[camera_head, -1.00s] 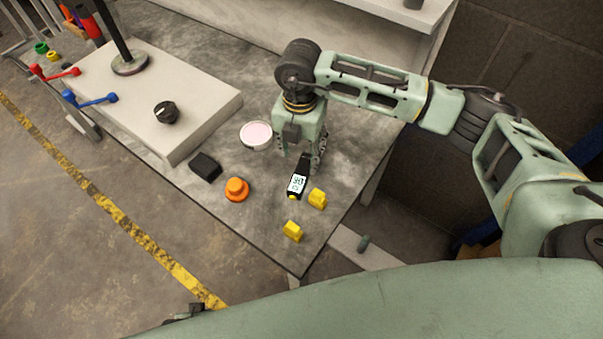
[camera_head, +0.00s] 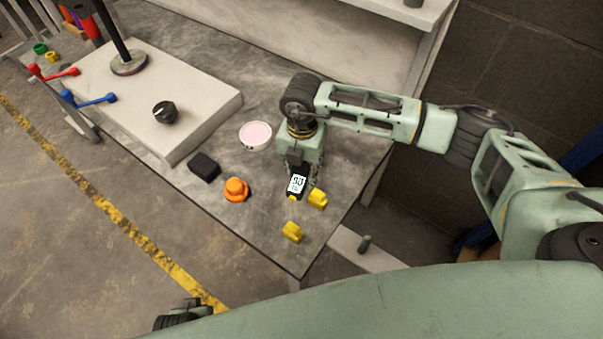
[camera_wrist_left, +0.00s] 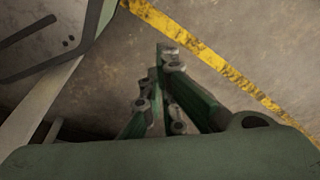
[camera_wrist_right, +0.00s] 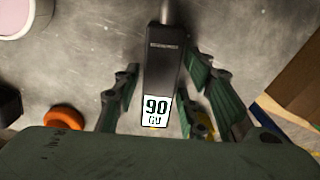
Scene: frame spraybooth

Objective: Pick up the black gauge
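The black gauge (camera_head: 297,186) has a lit white display reading 90. It is near the right part of the grey table, partly under my right gripper (camera_head: 305,172). In the right wrist view the gauge (camera_wrist_right: 163,75) lies between the green-padded fingers of my right gripper (camera_wrist_right: 163,85). Narrow gaps show on both sides, so the gripper is open around it. My left gripper (camera_wrist_left: 160,70) is off the table above the floor, its fingertips together and nothing between them. Only a dark part of it shows at the bottom of the head view.
Yellow pieces (camera_head: 317,198) (camera_head: 292,231) lie close to the gauge. An orange knob-like piece (camera_head: 236,190), a black block (camera_head: 204,167) and a white bowl (camera_head: 256,136) with pink contents stand to the left. A thick slab (camera_head: 190,95) fills the table's left side.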

